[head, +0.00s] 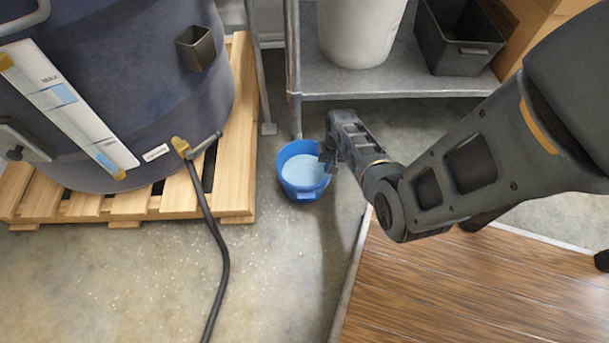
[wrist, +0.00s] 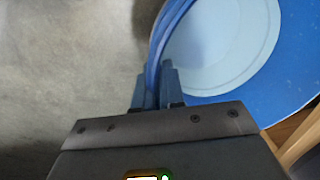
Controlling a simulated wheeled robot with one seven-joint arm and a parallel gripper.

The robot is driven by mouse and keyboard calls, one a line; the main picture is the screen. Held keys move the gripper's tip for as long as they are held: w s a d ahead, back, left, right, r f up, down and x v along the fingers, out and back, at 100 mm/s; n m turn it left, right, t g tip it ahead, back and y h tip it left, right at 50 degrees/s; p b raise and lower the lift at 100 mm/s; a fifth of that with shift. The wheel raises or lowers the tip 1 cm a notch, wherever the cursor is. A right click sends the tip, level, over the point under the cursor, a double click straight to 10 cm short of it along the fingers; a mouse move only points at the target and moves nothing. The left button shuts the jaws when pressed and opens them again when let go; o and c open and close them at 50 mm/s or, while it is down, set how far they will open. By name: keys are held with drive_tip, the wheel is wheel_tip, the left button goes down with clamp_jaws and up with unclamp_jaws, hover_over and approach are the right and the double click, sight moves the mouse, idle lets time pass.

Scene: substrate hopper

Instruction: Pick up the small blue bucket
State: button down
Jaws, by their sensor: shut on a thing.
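The small blue bucket (head: 303,171) is upright near the floor between the pallet and the metal shelf, with its pale inside showing from above. I cannot tell whether it touches the floor. My gripper (head: 327,158) is at its right rim. In the wrist view, the bucket (wrist: 235,75) fills the upper right. There the two fingers of my gripper (wrist: 156,90) stand on either side of the bucket's wall, shut on the rim. The bucket's far right edge runs out of the wrist view.
A big dark blue tank (head: 130,90) stands on a wooden pallet (head: 237,195) at left, with a black hose (head: 222,265) on the floor. A metal shelf (head: 390,83) holds a white tub (head: 361,30) and black bin (head: 458,45). A wooden surface (head: 450,290) lies at lower right.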

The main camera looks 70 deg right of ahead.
drive_tip(key=shift+w+d+r, duration=0.1)
drive_tip(key=shift+r, duration=0.1)
wheel_tip(320, 180, up, 3)
drive_tip(key=shift+f+p, duration=0.15)
drive_tip(key=shift+p, duration=0.95)
drive_tip(key=shift+r+p, duration=0.6)
drive_tip(key=shift+r, duration=0.3)
drive_tip(key=s+d+r+p, duration=0.4)
drive_tip(key=s+d+r, duration=0.2)
drive_tip(key=s, duration=0.3)
drive_tip(key=shift+s+d+r, duration=0.15)
drive_tip(key=shift+s+d, duration=0.1)
drive_tip(key=shift+d, duration=0.15)
